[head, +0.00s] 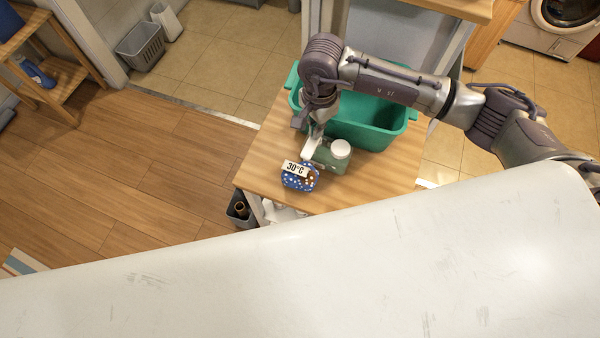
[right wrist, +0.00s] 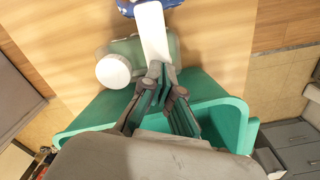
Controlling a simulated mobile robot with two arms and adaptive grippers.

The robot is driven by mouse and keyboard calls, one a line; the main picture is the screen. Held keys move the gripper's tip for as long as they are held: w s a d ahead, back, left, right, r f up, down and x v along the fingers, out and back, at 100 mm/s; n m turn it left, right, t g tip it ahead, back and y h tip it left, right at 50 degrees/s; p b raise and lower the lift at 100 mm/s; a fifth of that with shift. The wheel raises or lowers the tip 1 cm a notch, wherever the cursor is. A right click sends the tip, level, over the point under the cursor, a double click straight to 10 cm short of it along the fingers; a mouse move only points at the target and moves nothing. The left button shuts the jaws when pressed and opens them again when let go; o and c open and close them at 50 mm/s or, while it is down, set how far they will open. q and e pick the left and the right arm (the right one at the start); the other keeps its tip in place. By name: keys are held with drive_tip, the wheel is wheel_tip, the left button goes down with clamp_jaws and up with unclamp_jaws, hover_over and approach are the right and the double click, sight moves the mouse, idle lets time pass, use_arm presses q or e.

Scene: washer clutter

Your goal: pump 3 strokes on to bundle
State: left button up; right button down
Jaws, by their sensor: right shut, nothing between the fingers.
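A blue bundle with white dots (head: 299,181) lies at the near edge of the small wooden table, with a white tag (head: 296,168) reading 30°C at it. Beside it is a grey-green container (head: 331,158) with a round white cap (head: 341,149); the cap also shows in the right wrist view (right wrist: 113,71). A long white piece (right wrist: 153,30), seemingly a pump spout, reaches from my fingertips toward the bundle. My right gripper (right wrist: 165,82) is shut and empty, close to the white piece; whether they touch is unclear. My left gripper is out of view.
A teal basin (head: 365,136) stands on the table (head: 262,150) behind the container, below my right arm. A large white surface (head: 300,285) fills the foreground. A grey basket (head: 141,45) and a wooden shelf (head: 62,75) stand at the left; the floor between is clear.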

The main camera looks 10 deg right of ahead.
drive_tip(key=shift+r+p, duration=0.55)
drive_tip(key=shift+r, duration=1.15)
drive_tip(key=shift+f, duration=0.1)
drive_tip(key=shift+f+b, duration=1.75)
drive_tip(key=shift+b, duration=0.3)
drive_tip(key=shift+r, duration=0.2)
drive_tip(key=shift+r+p, duration=0.7)
drive_tip(key=shift+r, duration=0.95)
drive_tip(key=shift+f, duration=0.15)
